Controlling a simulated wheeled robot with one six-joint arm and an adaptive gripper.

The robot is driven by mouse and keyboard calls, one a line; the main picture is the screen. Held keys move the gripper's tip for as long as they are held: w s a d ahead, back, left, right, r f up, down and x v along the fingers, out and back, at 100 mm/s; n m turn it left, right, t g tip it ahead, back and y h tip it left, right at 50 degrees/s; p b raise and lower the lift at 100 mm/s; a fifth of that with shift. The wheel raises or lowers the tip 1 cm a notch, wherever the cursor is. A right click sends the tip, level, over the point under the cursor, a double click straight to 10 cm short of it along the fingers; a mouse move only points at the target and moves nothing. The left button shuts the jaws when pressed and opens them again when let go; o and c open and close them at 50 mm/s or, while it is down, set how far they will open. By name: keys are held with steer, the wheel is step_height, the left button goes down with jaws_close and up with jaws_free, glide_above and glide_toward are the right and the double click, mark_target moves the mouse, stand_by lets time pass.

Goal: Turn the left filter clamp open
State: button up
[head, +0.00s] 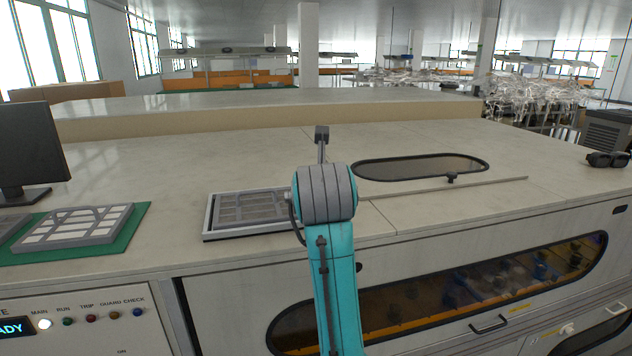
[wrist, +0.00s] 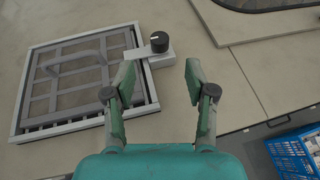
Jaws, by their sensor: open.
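A filter (wrist: 75,80) in a light frame with a handle sits in the worktop. It also shows in the head view (head: 245,210), partly behind my arm. At its right edge in the wrist view is a clamp with a round black knob (wrist: 160,42) on a pale bar (wrist: 161,59). The bar reaches left to the filter frame's edge. I see only this one clamp, and cannot tell if it is the left one. My gripper (wrist: 161,73) is open and empty, its fingertips just short of the knob, apart from it. In the head view my arm hides the clamp.
A second filter (head: 75,226) lies on a green mat (head: 130,222) at the left, beside a monitor (head: 30,150). An oval window (head: 420,166) is in the worktop right of my arm. A blue crate (wrist: 296,155) stands below the worktop edge.

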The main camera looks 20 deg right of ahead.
steer(key=x, duration=1)
steer(key=shift+w, duration=0.4)
jaws_close()
